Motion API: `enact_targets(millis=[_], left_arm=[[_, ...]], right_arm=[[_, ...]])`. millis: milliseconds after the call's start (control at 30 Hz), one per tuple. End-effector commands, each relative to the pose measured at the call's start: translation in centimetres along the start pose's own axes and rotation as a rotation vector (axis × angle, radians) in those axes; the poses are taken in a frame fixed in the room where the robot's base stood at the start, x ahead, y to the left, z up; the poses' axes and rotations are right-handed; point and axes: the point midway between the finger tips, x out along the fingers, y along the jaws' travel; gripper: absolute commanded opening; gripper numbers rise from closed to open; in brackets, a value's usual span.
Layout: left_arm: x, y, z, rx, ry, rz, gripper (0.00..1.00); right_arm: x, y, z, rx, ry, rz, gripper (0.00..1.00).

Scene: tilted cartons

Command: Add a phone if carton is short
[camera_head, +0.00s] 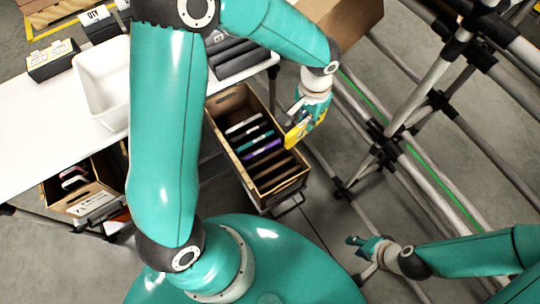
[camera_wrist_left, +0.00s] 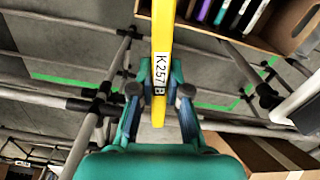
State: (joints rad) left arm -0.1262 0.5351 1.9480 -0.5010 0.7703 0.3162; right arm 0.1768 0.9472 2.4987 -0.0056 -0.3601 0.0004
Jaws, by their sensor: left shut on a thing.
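My left gripper (camera_head: 304,122) is shut on a yellow slab-like item (camera_head: 293,139), which looks like a phone seen edge-on. In the left wrist view the yellow item (camera_wrist_left: 161,60) stands between the two fingers (camera_wrist_left: 160,95) and bears the label K257B. An open, tilted brown carton (camera_head: 283,187) is just left of this gripper in the head view. White, teal and purple phones (camera_head: 262,151) stand in its slots, and its near slots look empty. The yellow item appears at the carton's right edge. My right gripper (camera_head: 364,256) looks open and empty, low on the right.
A second carton (camera_head: 93,199) with a few phones tilts at the left. A white bin (camera_head: 101,85) and labelled dark boxes (camera_head: 52,60) stand on the white table (camera_head: 30,135). A pipe rack (camera_head: 400,125) stands close on the right. Another cardboard box (camera_head: 345,20) is at the top.

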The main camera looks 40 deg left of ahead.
Motion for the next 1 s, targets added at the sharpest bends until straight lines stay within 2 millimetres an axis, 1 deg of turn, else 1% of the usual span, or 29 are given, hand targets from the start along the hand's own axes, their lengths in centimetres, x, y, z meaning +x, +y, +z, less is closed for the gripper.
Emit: enact_targets(millis=[33,100,200,333,433,567,767,1000], left_arm=[[3.4,-1.2,1.0,0.017,0.002,0.000,0.00],[5.4,-2.4,2.3,0.051,0.002,0.001,0.00],[7.9,-3.9,4.0,0.098,0.002,0.001,0.00],[10.4,-5.3,6.0,0.147,0.002,0.000,0.00],[11.6,-5.9,7.0,0.175,0.002,0.000,0.00],[12.2,-6.3,7.7,0.193,0.002,0.000,0.00],[12.5,-6.4,7.9,0.200,0.001,0.000,0.00],[13.8,-6.4,7.9,0.198,0.000,0.000,0.00]], right_arm=[[3.5,1.3,0.0,0.000,0.000,0.000,0.37],[5.7,2.1,-0.1,0.000,0.000,0.000,0.37],[8.5,3.1,-0.1,0.000,0.000,0.000,0.37],[11.1,4.0,-0.1,0.000,0.000,0.000,0.37],[12.4,4.5,-0.1,0.000,0.001,0.000,0.37],[13.0,4.7,-0.1,0.000,0.001,0.000,0.37],[13.3,4.8,-0.1,0.000,0.001,0.000,0.37],[14.3,5.2,-0.1,0.000,0.001,0.000,0.37]])
